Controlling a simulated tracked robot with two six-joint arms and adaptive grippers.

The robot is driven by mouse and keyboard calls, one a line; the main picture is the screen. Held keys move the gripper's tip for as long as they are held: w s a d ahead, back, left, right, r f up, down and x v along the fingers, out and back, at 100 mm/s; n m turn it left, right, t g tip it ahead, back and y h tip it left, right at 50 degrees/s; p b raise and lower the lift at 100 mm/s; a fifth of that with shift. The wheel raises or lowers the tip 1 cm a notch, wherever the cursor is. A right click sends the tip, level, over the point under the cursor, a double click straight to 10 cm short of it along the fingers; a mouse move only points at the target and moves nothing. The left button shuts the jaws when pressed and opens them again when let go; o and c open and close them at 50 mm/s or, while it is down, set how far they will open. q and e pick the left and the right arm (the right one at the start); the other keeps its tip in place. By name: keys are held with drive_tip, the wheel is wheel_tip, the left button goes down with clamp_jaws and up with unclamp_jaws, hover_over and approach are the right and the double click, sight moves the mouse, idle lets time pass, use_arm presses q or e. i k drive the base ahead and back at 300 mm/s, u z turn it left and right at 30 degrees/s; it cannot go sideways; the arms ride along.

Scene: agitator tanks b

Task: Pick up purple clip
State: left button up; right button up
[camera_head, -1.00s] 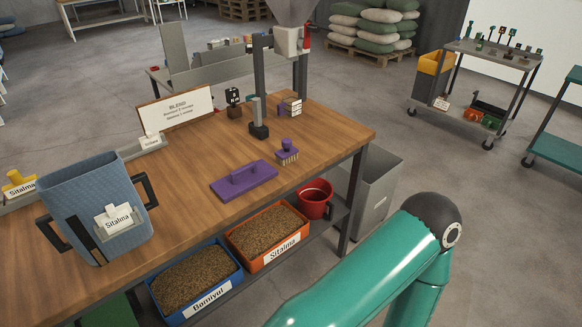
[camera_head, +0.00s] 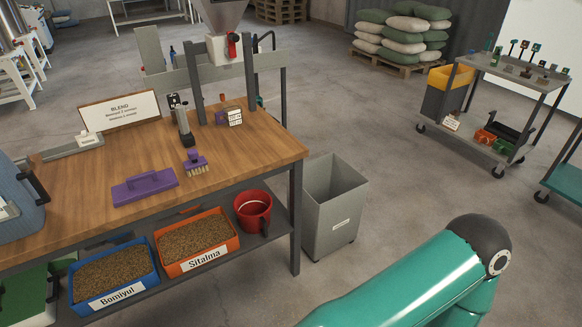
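I cannot make out a purple clip for certain. Two purple things lie on the wooden bench: a flat purple block with a raised handle (camera_head: 145,187) and a small purple brush with pale bristles (camera_head: 196,164). Small upright items (camera_head: 524,50) stand on the top of the grey cart at the right, too small to tell apart. A teal arm of mine crosses the lower right, but its gripper is out of frame. My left gripper does not show either.
The wooden bench (camera_head: 240,148) fills the left. Below it are a blue grain bin (camera_head: 113,298), an orange grain bin (camera_head: 197,263) and a red bucket (camera_head: 252,211). A grey waste bin (camera_head: 336,207) stands beside it. Open floor lies between bench and grey cart (camera_head: 519,84).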

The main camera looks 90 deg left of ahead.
sight(136, 187)
drive_tip(key=z, duration=0.4)
drive_tip(key=i, duration=0.45)
drive_tip(key=u, duration=2.15)
drive_tip(key=i, duration=0.15)
drive_tip(key=u, duration=1.75)
drive_tip(key=k, duration=0.5)
drive_tip(key=u, duration=0.3)
drive_tip(key=i, duration=1.55)
drive_tip(key=z, duration=0.35)
